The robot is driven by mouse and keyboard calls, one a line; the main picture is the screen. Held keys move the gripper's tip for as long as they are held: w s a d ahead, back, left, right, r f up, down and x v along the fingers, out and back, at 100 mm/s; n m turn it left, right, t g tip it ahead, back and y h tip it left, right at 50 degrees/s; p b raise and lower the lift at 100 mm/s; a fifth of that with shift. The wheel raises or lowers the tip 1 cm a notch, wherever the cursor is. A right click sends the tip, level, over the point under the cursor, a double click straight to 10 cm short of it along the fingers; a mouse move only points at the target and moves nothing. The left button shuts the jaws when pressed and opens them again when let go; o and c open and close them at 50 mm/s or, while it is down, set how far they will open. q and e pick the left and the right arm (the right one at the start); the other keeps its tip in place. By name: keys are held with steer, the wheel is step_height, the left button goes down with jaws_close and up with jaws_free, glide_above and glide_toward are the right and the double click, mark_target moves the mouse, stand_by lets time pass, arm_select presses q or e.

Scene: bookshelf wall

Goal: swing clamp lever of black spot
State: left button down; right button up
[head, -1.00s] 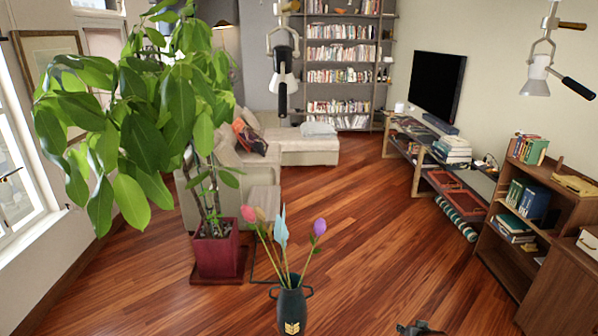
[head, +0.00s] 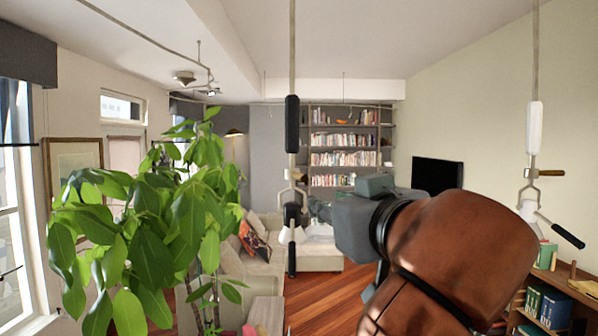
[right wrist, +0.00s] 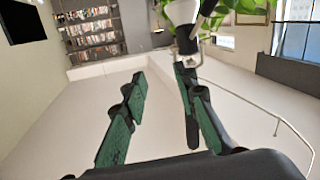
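The black spot (head: 292,124) hangs on a thin pole in the middle of the head view, with a pale metal yoke, a white cone and a black lever-like handle (head: 292,262) below it. My right gripper (head: 318,208) is just right of the yoke, its fingers small and partly unclear there. In the right wrist view, the picture is upside down and my right gripper (right wrist: 161,72) has its fingers apart. The white cone (right wrist: 180,12) and the black body (right wrist: 192,122) line up with the right-hand finger, which partly hides the body; contact cannot be told. My left gripper is out of view.
A second, white spot (head: 535,128) hangs at the right with a wooden handle and a black lever (head: 562,233). A large plant (head: 150,225) fills the lower left. A bookcase (head: 345,150) and a television (head: 437,176) are farther back.

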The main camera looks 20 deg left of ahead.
mark_target(305, 179)
steer(key=shift+n, duration=0.5)
steer(key=s+r, duration=0.1)
steer(key=s, duration=0.1)
steer(key=s+r, duration=0.1)
steer(key=s, duration=0.1)
steer(key=s+r, duration=0.2)
steer(key=s, duration=0.1)
steer(key=shift+a, duration=0.35)
steer(key=shift+w+a+p, duration=0.1)
steer(key=shift+a+p, duration=0.05)
steer(key=shift+p, duration=0.2)
steer(key=p+x, duration=0.2)
steer(key=x, duration=0.4)
steer(key=shift+w+r+p, duration=0.1)
steer(key=shift+r+p, duration=0.1)
steer(key=shift+p, duration=0.15)
steer(key=shift+w+a+f, duration=0.1)
steer(key=shift+w+a, duration=0.25)
steer(key=shift+w, duration=0.05)
steer(key=shift+c, duration=0.7)
jaws_close()
